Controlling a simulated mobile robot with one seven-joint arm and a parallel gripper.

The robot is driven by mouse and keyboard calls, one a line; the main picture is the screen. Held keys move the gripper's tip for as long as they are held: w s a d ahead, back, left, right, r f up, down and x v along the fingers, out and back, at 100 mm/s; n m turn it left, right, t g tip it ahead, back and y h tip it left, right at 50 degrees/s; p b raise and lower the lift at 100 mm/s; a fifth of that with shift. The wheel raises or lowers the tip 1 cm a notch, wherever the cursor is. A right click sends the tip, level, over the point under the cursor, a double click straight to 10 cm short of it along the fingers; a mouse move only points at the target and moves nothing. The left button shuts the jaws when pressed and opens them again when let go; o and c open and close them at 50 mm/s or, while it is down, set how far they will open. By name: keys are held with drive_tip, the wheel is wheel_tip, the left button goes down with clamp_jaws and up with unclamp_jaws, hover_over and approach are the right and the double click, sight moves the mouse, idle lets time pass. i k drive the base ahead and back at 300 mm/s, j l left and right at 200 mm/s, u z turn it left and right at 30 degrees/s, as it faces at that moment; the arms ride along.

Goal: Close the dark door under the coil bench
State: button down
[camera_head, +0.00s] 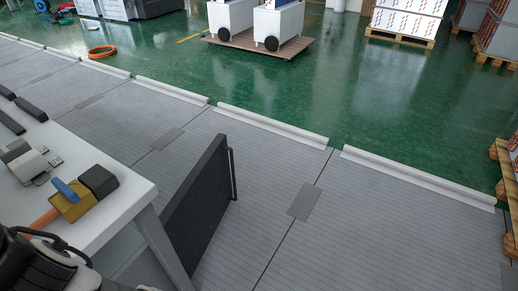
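The dark door (203,200) stands open beside the white bench (112,210) at the lower left. It sticks out from under the bench top over the grey floor, with a dark bar handle (233,173) along its far edge. Part of its near side is hidden behind the bench leg. Dark parts of my arm show at the lower left corner, over the bench. My gripper's fingers cannot be made out.
Grey floor (330,240) right of the door is clear. Low white kerbs (270,125) edge the green floor. Pallets (400,38) and white carts (278,22) stand farther back.

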sight(190, 219)
drive_tip(key=z, duration=0.6)
drive_tip(key=i+z, duration=0.1)
drive_tip(key=z, duration=0.5)
drive_tip(key=j+z, duration=0.1)
drive_tip(key=z, duration=0.5)
drive_tip(key=j+z, duration=0.1)
drive_tip(key=z, duration=0.55)
drive_tip(key=j+z, duration=0.1)
drive_tip(key=z, duration=0.5)
drive_tip(key=j+z, duration=0.1)
drive_tip(key=z, duration=0.5)
drive_tip(key=j+z, duration=0.1)
drive_tip(key=z, duration=0.5)
drive_tip(key=j+z, duration=0.1)
drive_tip(key=z, duration=0.5)
drive_tip(key=k+j+u, duration=0.35)
drive_tip(key=u, duration=0.45)
drive_tip(key=j+u, duration=0.1)
drive_tip(key=u, duration=0.8)
drive_tip(key=j+u, duration=0.1)
drive_tip(key=u, duration=0.4)
drive_tip(key=j+u, duration=0.1)
drive_tip(key=u, duration=0.8)
drive_tip(key=j+u, duration=0.15)
drive_tip(key=u, duration=0.75)
